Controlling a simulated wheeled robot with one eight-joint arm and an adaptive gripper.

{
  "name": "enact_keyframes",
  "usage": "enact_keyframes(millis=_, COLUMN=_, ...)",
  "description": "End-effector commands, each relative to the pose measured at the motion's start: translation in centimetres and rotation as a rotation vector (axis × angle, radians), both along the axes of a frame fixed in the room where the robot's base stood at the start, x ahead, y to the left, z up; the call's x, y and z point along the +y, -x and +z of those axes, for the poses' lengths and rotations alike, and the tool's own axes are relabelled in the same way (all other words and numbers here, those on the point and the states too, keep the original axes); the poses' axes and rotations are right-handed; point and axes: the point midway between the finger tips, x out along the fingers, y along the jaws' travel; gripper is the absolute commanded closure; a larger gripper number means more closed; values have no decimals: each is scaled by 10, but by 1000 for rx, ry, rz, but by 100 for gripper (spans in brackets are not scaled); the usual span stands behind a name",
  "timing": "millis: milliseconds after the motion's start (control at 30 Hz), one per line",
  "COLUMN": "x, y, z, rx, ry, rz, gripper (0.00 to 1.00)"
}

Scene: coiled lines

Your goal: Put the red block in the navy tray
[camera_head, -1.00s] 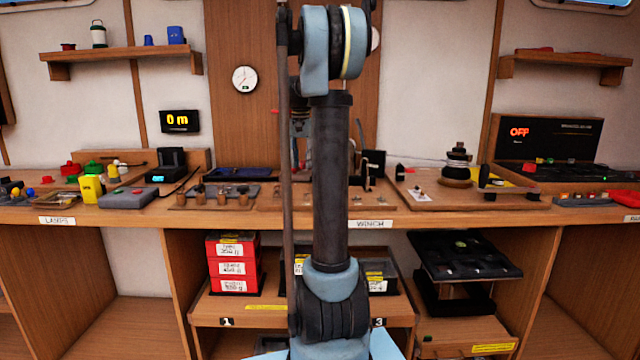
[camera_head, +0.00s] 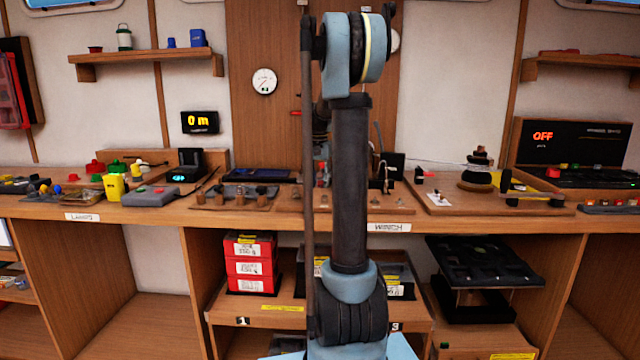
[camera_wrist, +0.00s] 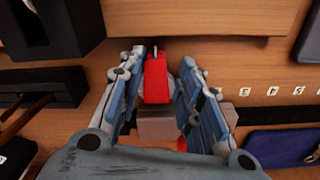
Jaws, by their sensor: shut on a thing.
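The red block (camera_wrist: 156,78) is between the fingers of my gripper (camera_wrist: 162,62) in the wrist view, near the fingertips. My gripper is shut on it, though a narrow gap seems to show on its right side. The navy tray (camera_head: 262,174) lies at the back of the bench, left of my arm, in the head view. A navy surface, likely the same tray, shows at the lower right of the wrist view (camera_wrist: 283,148). My gripper is mostly hidden behind my arm in the head view.
A grey-brown block (camera_wrist: 157,122) shows between and behind the fingers. A black box (camera_wrist: 45,25) stands at upper left in the wrist view. A winch board (camera_head: 450,205) lies right.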

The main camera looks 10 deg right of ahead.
Motion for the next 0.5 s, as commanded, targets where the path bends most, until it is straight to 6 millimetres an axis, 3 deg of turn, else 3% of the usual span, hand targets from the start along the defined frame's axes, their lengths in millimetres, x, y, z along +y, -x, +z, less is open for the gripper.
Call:
enact_keyframes(millis=33, x=0, y=0, z=0, rx=0, ry=0, rz=0, gripper=61)
enact_keyframes(millis=100, x=0, y=0, z=0, rx=0, ry=0, rz=0, gripper=48)
enact_keyframes(millis=500, x=0, y=0, z=3, rx=0, ry=0, rz=0, gripper=48)
